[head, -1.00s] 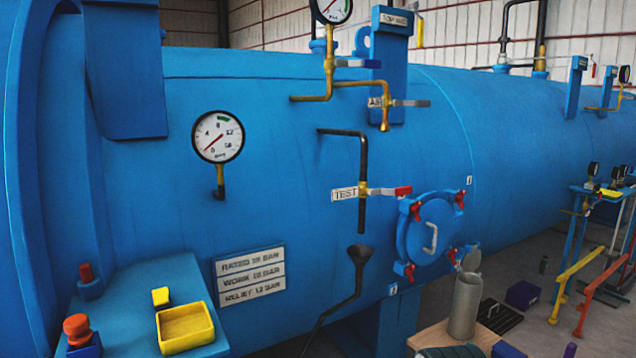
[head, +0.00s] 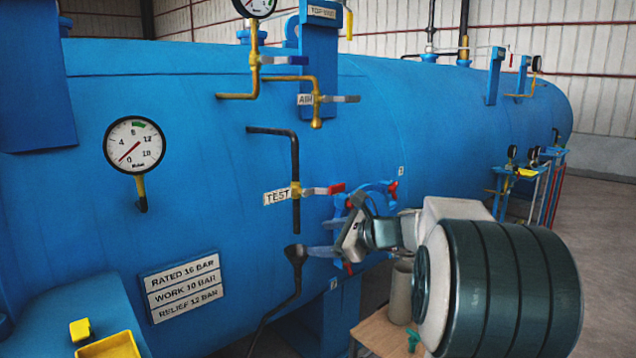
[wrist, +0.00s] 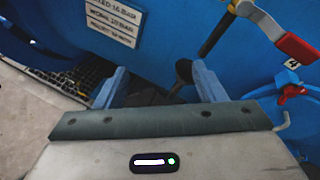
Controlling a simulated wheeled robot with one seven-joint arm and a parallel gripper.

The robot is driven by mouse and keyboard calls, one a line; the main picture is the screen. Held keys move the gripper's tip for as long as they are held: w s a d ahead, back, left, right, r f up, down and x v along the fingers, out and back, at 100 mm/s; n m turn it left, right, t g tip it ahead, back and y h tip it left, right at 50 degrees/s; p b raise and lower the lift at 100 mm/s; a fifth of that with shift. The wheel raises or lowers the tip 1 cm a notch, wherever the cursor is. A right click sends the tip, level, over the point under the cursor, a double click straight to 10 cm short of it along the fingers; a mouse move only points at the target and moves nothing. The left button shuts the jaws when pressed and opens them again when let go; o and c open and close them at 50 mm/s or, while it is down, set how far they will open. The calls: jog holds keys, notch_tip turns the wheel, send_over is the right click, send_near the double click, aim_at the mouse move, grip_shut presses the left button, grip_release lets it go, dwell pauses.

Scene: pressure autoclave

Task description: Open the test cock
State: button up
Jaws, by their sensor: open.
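The test cock (head: 296,189) is a yellow valve on a dark vertical pipe, beside a white TEST label (head: 277,196). Its lever points right, roughly level, and ends in a red grip (head: 330,188). In the wrist view, the lever's red grip (wrist: 297,46) is at the upper right, outside my fingers. My gripper (head: 325,237) is below the lever, with its fingers pointing left towards the funnel (head: 296,253). In the wrist view, my gripper (wrist: 158,87) is open, with no object held between its two blue fingers. The lever and my gripper appear apart.
The blue round hatch (head: 345,208) with red clamps is partly hidden by my arm. The AIR valve (head: 317,99) is above the test cock. The pressure gauge (head: 134,145) and rating plates (head: 181,287) are on the vessel at left. The funnel (wrist: 184,71) is beyond my fingers.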

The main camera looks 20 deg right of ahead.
aim_at(338, 186)
jog(key=w+d+r+m+t+h, duration=0.1)
jog(key=w+d+r+m+t, duration=0.2)
jog(key=d, duration=0.4)
jog(key=d+r+m+t+h, duration=0.1)
jog(key=d+r+m+t, duration=0.2)
jog(key=d+m, duration=0.3)
jog(key=shift+n, duration=0.7)
jog(key=p+x, duration=0.1)
jog(key=x, duration=0.3)
jog(key=p+x, duration=0.2)
jog(key=x, duration=0.3)
jog(key=p+x, duration=0.1)
jog(key=x, duration=0.3)
jog(key=shift+w+d+f, duration=0.2)
jog(key=shift+w+d, duration=0.05)
jog(key=shift+w, duration=0.1)
jog(key=c, duration=1.1)
